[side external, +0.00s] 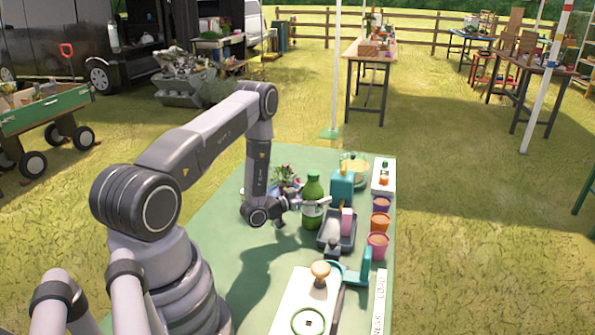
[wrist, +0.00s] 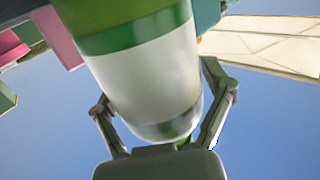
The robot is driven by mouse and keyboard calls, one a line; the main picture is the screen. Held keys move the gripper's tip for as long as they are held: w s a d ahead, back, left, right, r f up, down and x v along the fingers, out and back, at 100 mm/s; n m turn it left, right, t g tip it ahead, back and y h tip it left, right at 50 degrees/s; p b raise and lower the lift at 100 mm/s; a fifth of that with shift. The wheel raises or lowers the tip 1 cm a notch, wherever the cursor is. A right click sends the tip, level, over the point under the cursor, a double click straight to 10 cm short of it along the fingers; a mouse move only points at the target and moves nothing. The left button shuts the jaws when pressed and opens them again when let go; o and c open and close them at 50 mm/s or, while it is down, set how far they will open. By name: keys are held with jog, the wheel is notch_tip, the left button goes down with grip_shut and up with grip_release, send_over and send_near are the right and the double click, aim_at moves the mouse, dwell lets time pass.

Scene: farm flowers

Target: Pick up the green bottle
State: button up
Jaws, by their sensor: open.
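The green bottle (side external: 313,188) stands upright on the green table, with a white label round its body. In the wrist view the bottle (wrist: 150,70) fills the middle, its white label and green bands close to the camera. My gripper (side external: 300,204) is at the bottle's left side, at label height. In the wrist view my gripper (wrist: 165,100) is open, with one finger on each side of the bottle. I cannot tell whether either finger touches it. Part of the bottle runs out of the top of the wrist view.
A dark tray (side external: 329,244) with a pink item stands close right of the bottle. A teal container (side external: 341,188) is behind it, and a flowering plant (side external: 286,174) stands behind left. Purple (side external: 381,205), orange (side external: 380,223) and pink (side external: 378,246) pots line the right edge. The table's left front is clear.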

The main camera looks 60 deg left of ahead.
jog(key=shift+w, duration=0.25)
jog(key=c, duration=1.1)
